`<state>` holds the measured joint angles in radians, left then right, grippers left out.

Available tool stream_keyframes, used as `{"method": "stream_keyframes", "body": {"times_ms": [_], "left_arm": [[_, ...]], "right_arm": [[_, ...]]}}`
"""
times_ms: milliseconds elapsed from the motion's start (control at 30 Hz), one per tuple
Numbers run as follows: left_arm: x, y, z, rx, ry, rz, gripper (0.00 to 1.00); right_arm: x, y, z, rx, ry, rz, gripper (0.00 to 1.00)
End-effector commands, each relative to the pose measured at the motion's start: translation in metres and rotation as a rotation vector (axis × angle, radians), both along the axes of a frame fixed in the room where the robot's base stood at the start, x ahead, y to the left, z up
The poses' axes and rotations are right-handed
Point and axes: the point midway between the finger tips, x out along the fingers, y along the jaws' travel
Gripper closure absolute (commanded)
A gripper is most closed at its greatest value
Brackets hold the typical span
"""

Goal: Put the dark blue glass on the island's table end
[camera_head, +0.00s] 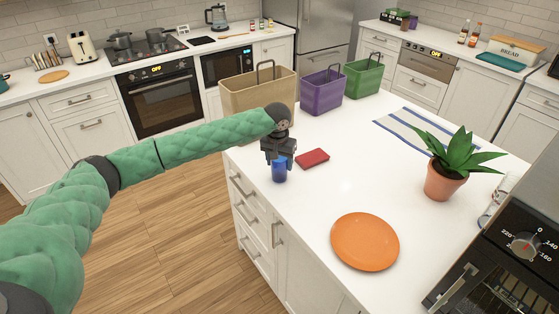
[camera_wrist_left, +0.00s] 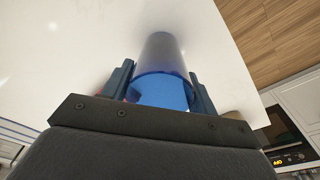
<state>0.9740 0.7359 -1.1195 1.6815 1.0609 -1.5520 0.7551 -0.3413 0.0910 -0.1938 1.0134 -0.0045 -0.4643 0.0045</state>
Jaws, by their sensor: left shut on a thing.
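The dark blue glass (camera_head: 279,170) is at the left edge area of the white island (camera_head: 320,215), below my left gripper (camera_head: 279,157). My left gripper is shut on the glass, with its fingers on either side. In the left wrist view the blue glass (camera_wrist_left: 163,75) sits between the two fingers (camera_wrist_left: 160,88), with the white island top behind it. I cannot tell whether the glass touches the island top. My right gripper is not in view.
A red folded cloth or pouch (camera_head: 312,158) lies just right of the glass. An orange plate (camera_head: 365,241), a potted plant (camera_head: 445,183) and a striped towel (camera_head: 410,130) are on the island. Beige (camera_head: 258,92), purple (camera_head: 322,92) and green (camera_head: 364,77) baskets stand at its far end. Its middle is clear.

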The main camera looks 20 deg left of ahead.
Motion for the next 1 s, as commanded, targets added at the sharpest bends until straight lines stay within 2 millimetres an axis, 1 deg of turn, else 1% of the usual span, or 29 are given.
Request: {"method": "stream_keyframes", "body": {"times_ms": [233, 267, 300, 367, 667, 767, 800, 900, 1000], "left_arm": [[0.000, 0.000, -0.002, 0.000, 0.000, 0.000, 0.70], [0.000, 0.000, -0.002, 0.000, 0.000, 0.000, 0.38], [0.000, 0.000, -0.002, 0.000, 0.000, 0.000, 0.30], [0.000, 0.000, -0.002, 0.000, 0.000, 0.000, 0.20], [0.000, 0.000, -0.001, 0.000, -0.001, 0.000, 0.20], [0.000, 0.000, 0.002, 0.000, -0.002, 0.000, 0.20], [0.000, 0.000, 0.006, 0.000, -0.002, 0.000, 0.20], [-0.001, 0.000, 0.017, -0.001, -0.004, 0.001, 0.20], [-0.004, 0.000, 0.032, -0.002, -0.003, 0.000, 0.20]], "right_arm": [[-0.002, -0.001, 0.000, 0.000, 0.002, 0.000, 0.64], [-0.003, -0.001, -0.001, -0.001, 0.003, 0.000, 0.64], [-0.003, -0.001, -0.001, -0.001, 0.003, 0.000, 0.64], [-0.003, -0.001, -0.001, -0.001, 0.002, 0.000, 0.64], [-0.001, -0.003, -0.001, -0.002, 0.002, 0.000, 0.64], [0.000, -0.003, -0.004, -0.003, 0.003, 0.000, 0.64], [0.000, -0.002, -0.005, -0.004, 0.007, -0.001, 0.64], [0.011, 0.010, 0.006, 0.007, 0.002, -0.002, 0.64], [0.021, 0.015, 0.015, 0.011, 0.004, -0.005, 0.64]]}}
